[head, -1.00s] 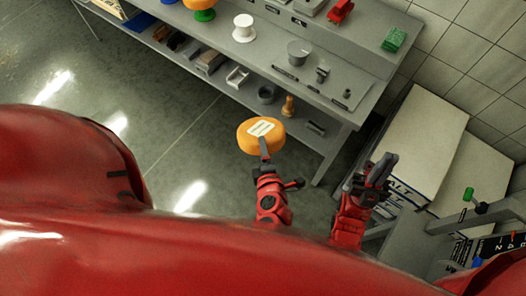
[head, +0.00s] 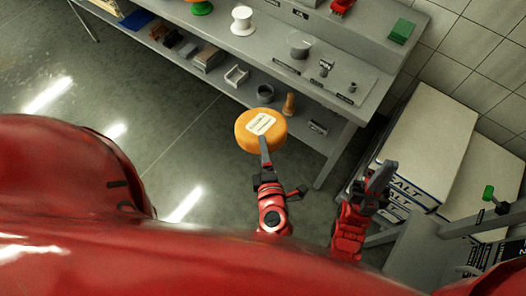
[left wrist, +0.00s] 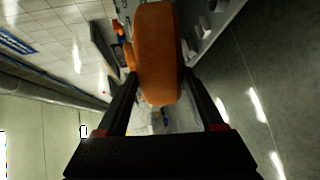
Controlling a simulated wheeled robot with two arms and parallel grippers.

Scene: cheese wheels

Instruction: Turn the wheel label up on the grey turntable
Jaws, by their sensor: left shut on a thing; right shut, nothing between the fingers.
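An orange cheese wheel (head: 248,141) is held in front of the bench, with its pale label (head: 262,123) facing up toward the head camera. My left gripper (head: 265,152) is shut on the wheel's near edge. In the left wrist view the wheel (left wrist: 158,55) shows edge-on between the fingers; its label is not visible there. The grey turntable (head: 301,43) stands on the bench top, further back and to the right of the wheel, with nothing on it. My right gripper (head: 382,175) is shut and empty, to the right of the wheel.
The bench (head: 270,45) also carries a white stand (head: 242,20), a green stand (head: 201,7), a green box (head: 402,30) and small tools. Its lower shelf holds several small items. Salt-labelled boxes (head: 445,140) stand at the right. The floor (head: 150,120) at left is clear.

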